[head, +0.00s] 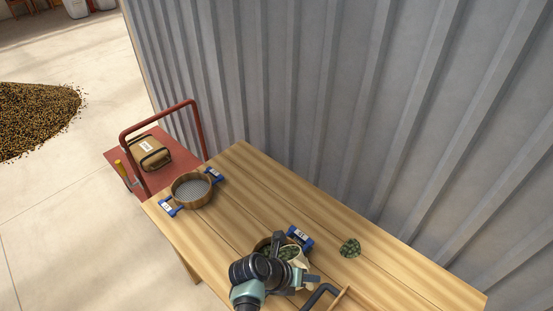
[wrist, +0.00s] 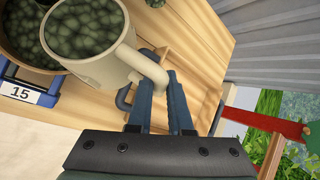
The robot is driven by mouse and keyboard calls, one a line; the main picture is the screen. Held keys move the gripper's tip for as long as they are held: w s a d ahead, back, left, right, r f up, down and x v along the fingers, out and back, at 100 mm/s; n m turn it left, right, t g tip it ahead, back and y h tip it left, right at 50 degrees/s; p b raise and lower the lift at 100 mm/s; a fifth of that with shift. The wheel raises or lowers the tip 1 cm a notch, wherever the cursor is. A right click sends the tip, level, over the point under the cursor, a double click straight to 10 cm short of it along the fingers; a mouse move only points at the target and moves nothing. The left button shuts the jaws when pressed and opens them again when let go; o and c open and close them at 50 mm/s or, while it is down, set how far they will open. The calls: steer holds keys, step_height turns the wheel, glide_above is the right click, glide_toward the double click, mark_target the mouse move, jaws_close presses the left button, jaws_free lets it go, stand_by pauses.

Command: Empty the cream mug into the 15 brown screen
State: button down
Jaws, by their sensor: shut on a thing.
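The cream mug (wrist: 112,72) shows large in the wrist view, with dark green beans inside. My gripper (wrist: 160,80) is shut on its handle. In the head view, the mug (head: 301,264) is partly hidden by my arm beside my gripper (head: 290,277). The brown screen 15 (wrist: 12,62), with a blue handle labelled 15 (wrist: 22,93), also holds green beans. The mug overlaps its rim in the wrist view; I cannot tell the gap. In the head view, my arm hides much of this screen (head: 258,243).
Another round screen (head: 178,203), empty with blue handles, stands at the table's left end. A loose green bean pile (head: 349,248) lies right of the mug. A wooden tool with a dark handle (head: 318,294) lies in front. A corrugated wall (head: 330,100) rises behind; a red cart (head: 120,152) stands left.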

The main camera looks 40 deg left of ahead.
mark_target(299, 266)
stand_by(0.3)
steer(key=shift+w+a+r+n+h+b, duration=0.2)
steer(key=shift+a+r+n+h+b, duration=0.2)
steer(key=shift+a+h+b, duration=0.35)
steer(key=shift+d+r+g+h, duration=0.2)
steer(key=shift+g+h, duration=0.05)
steer(key=shift+g, duration=0.05)
steer(key=shift+w+a+f+b, duration=0.1)
steer(key=shift+a+f+b, duration=0.15)
steer(key=shift+b, duration=0.35)
steer(key=shift+w+a+n+h+b, duration=0.1)
steer(key=shift+a+n+h+b, duration=0.4)
steer(key=shift+b, duration=0.5)
steer(key=shift+a+h+b, duration=0.1)
steer(key=shift+h+b, duration=0.3)
steer(key=shift+b, duration=0.1)
steer(key=shift+r, duration=0.2)
